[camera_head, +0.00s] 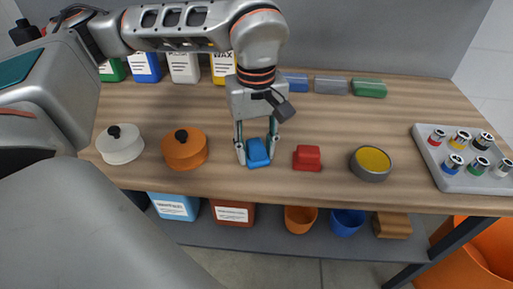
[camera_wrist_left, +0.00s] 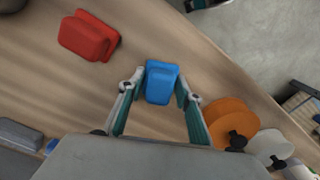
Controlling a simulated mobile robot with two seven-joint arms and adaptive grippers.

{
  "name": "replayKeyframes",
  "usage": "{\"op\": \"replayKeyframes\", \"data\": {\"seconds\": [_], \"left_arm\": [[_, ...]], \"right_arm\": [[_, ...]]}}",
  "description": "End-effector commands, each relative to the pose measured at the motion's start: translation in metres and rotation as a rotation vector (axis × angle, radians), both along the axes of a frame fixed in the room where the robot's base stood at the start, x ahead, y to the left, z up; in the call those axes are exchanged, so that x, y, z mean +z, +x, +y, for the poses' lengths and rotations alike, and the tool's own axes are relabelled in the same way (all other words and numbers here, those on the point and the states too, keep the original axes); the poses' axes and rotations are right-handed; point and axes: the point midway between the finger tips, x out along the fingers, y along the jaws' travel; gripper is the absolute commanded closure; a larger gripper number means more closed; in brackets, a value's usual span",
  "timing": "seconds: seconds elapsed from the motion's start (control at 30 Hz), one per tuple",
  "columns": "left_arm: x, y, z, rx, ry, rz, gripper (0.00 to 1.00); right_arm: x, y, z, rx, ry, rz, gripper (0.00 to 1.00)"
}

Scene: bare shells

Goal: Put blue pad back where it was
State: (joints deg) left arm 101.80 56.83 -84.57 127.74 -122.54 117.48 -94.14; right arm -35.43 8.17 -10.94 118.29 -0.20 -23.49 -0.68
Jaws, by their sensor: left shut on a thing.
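The blue pad (camera_head: 258,152) is between the fingers of my left gripper (camera_head: 257,148), near the front of the wooden workbench (camera_head: 325,133). My left gripper is shut on it from above. In the left wrist view the blue pad (camera_wrist_left: 161,82) sits between the two fingertips (camera_wrist_left: 160,88). I cannot tell whether the pad touches the bench top. A red pad (camera_head: 307,157) lies just to its right; it also shows in the left wrist view (camera_wrist_left: 89,37). My right gripper is in neither view.
An orange round pad (camera_head: 185,150) and a white one (camera_head: 120,144), both with black knobs, stand to the left. A grey tin with yellow contents (camera_head: 371,163) and a grey tray (camera_head: 450,177) of small cans stand to the right. Several bars and containers line the back.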

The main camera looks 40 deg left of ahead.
Motion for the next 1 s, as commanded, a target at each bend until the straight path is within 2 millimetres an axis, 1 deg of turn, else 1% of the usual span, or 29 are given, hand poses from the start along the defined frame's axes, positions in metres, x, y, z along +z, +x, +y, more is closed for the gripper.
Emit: {"op": "replayKeyframes", "data": {"seconds": [0.1,0.13,0.2,0.5,0.63,0.77,1.0], "left_arm": [[-0.003,0.000,0.000,0.000,0.000,0.001,0.93],[-0.003,0.000,0.000,0.000,0.001,0.001,0.64],[-0.003,0.000,0.000,0.000,0.000,0.000,0.49],[-0.003,0.000,0.000,0.000,0.001,0.001,0.49],[0.004,0.000,0.000,0.001,0.000,-0.001,0.49],[0.024,0.001,0.000,0.002,-0.001,-0.006,0.49],[0.075,0.001,0.000,0.002,0.000,-0.009,0.49]], "right_arm": [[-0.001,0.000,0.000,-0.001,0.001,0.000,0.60],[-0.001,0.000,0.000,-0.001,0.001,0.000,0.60],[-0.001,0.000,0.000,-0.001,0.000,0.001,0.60],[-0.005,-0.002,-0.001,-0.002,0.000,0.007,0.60],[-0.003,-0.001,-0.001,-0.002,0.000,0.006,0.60],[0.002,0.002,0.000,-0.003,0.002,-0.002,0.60],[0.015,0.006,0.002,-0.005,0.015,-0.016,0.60]]}}
